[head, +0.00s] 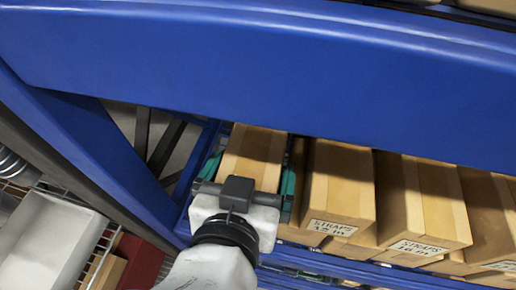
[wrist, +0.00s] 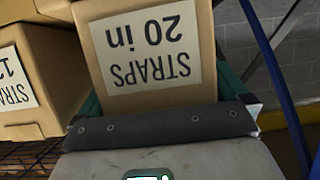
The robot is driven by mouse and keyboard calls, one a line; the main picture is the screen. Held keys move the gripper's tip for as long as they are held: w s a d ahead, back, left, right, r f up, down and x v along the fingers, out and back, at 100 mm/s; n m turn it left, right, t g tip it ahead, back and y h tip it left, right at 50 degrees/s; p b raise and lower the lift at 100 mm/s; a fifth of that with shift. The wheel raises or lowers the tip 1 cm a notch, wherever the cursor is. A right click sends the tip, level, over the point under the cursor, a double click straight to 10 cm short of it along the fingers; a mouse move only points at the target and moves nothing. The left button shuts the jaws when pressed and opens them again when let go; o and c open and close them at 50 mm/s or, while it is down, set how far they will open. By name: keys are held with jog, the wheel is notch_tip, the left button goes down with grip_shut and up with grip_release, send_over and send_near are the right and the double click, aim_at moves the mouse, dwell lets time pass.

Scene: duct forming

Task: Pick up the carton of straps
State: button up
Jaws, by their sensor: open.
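A tan carton of straps (head: 254,150) is at the left end of a row on the blue shelf. In the wrist view its label reads "STRAPS 20 in", upside down, on the carton (wrist: 203,88). My gripper (head: 248,172) is open, with its teal fingers on both sides of this carton. The fingers also show beside it in the wrist view (wrist: 160,98). Whether they touch its sides I cannot tell. My wrist hides the carton's near face in the head view.
More cartons stand to the right, a "STRAPS 12 in" one (head: 340,186) nearest, then a "STRAPS 16 in" one (head: 422,204). A blue shelf beam (head: 270,75) crosses above, and a blue upright (head: 95,145) stands at the left. A wire rack with a white bin (head: 45,240) is at lower left.

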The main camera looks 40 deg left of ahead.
jog(key=shift+c, duration=0.4)
jog(key=c, duration=0.9)
jog(key=shift+r, duration=0.15)
